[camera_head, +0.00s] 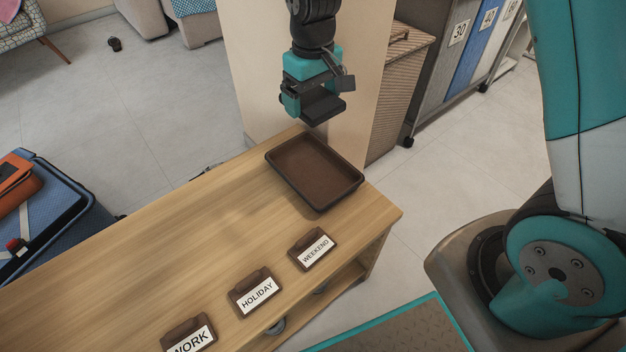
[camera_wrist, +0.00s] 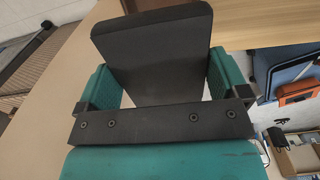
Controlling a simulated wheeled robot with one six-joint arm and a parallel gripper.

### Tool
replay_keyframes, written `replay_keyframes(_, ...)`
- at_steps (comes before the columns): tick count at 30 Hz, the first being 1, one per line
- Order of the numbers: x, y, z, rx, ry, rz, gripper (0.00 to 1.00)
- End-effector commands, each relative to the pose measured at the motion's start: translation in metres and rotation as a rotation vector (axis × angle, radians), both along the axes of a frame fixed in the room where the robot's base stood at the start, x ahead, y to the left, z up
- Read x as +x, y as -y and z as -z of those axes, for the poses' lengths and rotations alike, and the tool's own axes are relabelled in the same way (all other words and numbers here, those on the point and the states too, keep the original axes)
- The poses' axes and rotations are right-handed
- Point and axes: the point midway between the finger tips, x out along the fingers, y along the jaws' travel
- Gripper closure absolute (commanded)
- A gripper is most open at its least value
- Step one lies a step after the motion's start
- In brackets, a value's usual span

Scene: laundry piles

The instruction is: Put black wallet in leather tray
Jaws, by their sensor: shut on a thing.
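The black wallet (camera_wrist: 155,60) is gripped between the two teal fingers of my gripper (camera_wrist: 163,82) in the wrist view. In the head view my gripper (camera_head: 308,105) is shut on the wallet (camera_head: 322,106) and holds it in the air near the back edge of the leather tray. The brown leather tray (camera_head: 335,198) lies on the far right end of the wooden table and looks empty. The wallet appears apart from the tray.
The wooden table (camera_head: 190,230) carries brown label holders reading WORK (camera_head: 190,338), HOLIDAY (camera_head: 257,293) and WEEKEND (camera_head: 314,250) along its front. A blue suitcase (camera_head: 55,215) with an orange item (camera_head: 18,180) stands at left. A beige panel (camera_head: 250,60) rises behind the tray.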

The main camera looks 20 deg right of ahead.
Motion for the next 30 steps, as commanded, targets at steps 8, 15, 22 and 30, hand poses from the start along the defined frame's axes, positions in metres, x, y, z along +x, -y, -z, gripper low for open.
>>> replay_keyframes(8, -0.001, 0.000, 0.067, -0.001, -0.007, -0.002, 0.32)
replay_keyframes(15, -0.001, 0.000, 0.131, -0.002, -0.005, -0.001, 0.32)
replay_keyframes(22, 0.000, 0.000, 0.155, 0.000, -0.001, -0.001, 0.32)
replay_keyframes(30, -0.001, 0.000, 0.191, -0.001, -0.003, -0.001, 0.32)
